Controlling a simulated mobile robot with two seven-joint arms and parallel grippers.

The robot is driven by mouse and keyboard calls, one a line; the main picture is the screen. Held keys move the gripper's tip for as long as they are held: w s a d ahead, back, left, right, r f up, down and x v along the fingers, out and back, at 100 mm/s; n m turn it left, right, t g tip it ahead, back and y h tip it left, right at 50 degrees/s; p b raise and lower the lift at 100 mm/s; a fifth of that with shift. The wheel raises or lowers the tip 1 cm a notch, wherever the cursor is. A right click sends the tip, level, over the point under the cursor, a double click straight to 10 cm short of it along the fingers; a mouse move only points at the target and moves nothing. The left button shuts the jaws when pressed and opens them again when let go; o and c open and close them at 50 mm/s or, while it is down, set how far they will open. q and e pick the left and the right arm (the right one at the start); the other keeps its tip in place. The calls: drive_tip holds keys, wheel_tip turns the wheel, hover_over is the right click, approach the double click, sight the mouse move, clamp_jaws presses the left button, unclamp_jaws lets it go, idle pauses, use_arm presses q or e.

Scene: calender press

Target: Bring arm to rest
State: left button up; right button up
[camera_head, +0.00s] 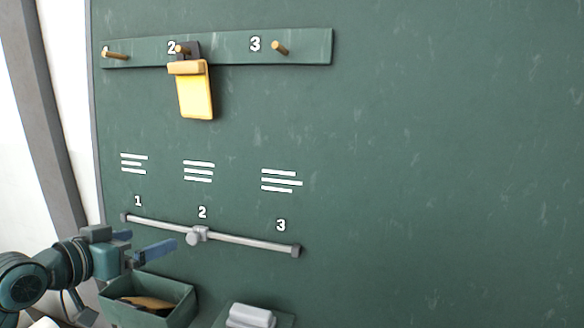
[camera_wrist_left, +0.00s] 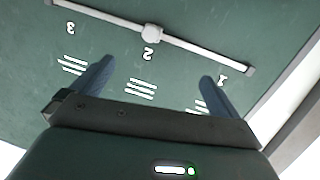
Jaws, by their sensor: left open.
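My left gripper (camera_head: 146,243) is at the lower left of the head view, in front of the green board and just left of the slider rail. In the left wrist view its two blue fingers (camera_wrist_left: 155,85) stand wide apart with nothing between them. The rail (camera_head: 250,240) has a light slider knob (camera_head: 198,235) at mark 2; both also show in the wrist view, where the knob (camera_wrist_left: 152,33) lies beyond the fingers. A yellow tag (camera_head: 195,92) hangs from peg 2 on the peg strip. My right gripper is in neither view.
The peg strip (camera_head: 220,48) has bare pegs at 1 (camera_head: 116,55) and 3 (camera_head: 280,47). A green open bin (camera_head: 172,307) with a brownish item inside sits below my left gripper. A grey-white block (camera_head: 251,316) rests on a small ledge to its right. The board's right side is clear.

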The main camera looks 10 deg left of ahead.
use_arm(q)
drive_tip(key=s+d+f+g, duration=0.1)
drive_tip(key=s+d+f, duration=0.2)
drive_tip(key=d+f, duration=0.35)
drive_tip(key=s+d+f, duration=0.3)
drive_tip(key=f, duration=0.7)
drive_tip(key=s+d+f, duration=0.5)
drive_tip(key=s+d, duration=0.7)
drive_tip(key=d, duration=0.1)
drive_tip(key=r+g+p, duration=0.1)
drive_tip(key=p, duration=0.4)
drive_tip(key=r+m+g+p, duration=0.1)
drive_tip(key=p, duration=0.4)
drive_tip(key=r+p, duration=0.2)
drive_tip(key=p, duration=0.4)
drive_tip(key=shift+w+a+m+g, duration=0.2)
drive_tip(key=shift+w+m+g, duration=0.1)
drive_tip(key=shift+w+g, duration=0.1)
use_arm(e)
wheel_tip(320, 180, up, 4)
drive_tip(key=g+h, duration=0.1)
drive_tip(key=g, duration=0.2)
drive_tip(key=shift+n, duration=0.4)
use_arm(q)
drive_tip(key=shift+f, duration=0.1)
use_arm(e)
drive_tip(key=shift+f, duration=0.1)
